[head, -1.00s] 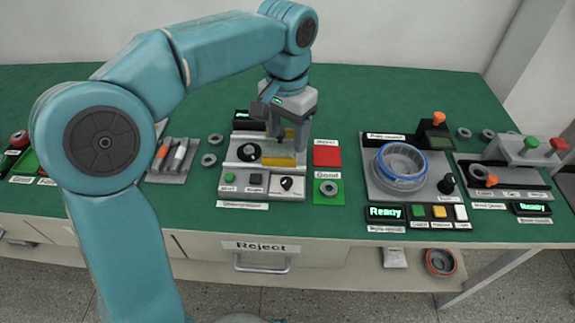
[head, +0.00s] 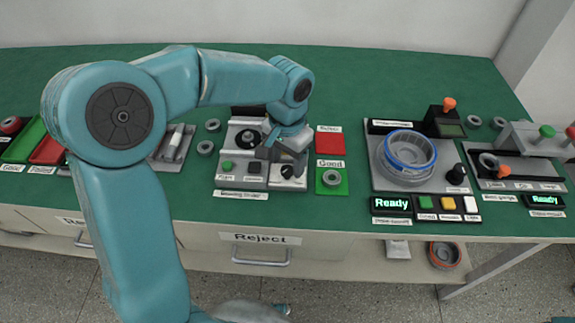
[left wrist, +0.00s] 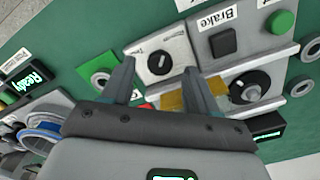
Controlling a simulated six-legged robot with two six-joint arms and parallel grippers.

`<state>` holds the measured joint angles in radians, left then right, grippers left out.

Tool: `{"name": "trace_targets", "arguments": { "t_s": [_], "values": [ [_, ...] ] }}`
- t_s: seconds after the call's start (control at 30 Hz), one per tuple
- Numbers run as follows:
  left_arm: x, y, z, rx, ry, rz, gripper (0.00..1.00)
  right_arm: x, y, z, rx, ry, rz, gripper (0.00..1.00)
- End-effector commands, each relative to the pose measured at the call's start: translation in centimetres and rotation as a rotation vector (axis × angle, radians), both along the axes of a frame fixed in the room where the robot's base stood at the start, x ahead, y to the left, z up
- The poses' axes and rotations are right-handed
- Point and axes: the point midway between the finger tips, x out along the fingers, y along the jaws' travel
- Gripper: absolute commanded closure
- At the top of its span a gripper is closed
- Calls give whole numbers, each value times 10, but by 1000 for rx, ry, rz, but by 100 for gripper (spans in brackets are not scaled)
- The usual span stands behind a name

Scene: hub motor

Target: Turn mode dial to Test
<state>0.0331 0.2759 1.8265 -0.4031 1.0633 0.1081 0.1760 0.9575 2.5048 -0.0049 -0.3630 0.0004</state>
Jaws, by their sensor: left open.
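The mode dial (head: 288,171) appears to be the small dark pointer knob on a pale square plate at the front right of the grey station. In the left wrist view the knob (left wrist: 159,62) shows between the fingertips, its pointer slanting. The dial's markings are too small to read. My left gripper (head: 284,158) is open and points down over this plate, partly covering it in the head view. In the left wrist view its fingers (left wrist: 159,70) stand either side of the knob, with no clear contact. My right gripper is not in view.
The Brake button (left wrist: 222,42) and green button (left wrist: 281,22) sit beside the dial plate. A red pad (head: 329,142) and a green pad (head: 331,185) with a ring lie to the right.

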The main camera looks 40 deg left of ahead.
Motion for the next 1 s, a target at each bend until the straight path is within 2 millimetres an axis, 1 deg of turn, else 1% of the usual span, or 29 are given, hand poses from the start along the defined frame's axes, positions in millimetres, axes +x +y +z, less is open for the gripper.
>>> {"name": "trace_targets", "arguments": {
  "t_s": [0.03, 0.17, 0.47, 0.5, 0.57, 0.6, 0.63, 0.67, 1.0],
  "values": [
    [0, 0, -8, 0, 3, 0, 41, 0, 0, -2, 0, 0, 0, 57],
    [1, 1, -18, 0, 2, 0, 41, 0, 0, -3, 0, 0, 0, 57],
    [2, 1, -20, 0, 0, 0, 41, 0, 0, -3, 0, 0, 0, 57],
    [2, 1, -20, 0, 0, 0, 48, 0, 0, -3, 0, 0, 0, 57],
    [2, 1, -20, 0, 0, 0, 67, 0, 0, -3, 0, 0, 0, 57],
    [2, 1, -20, 0, 0, 0, 80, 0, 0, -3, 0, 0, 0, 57],
    [2, 1, -20, -1, 0, 0, 90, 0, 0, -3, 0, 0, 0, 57],
    [2, 1, -20, -1, 0, 0, 97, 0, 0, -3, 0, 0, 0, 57],
    [2, 1, -20, 0, -1, 38, 97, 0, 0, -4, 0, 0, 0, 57]
  ]
}}
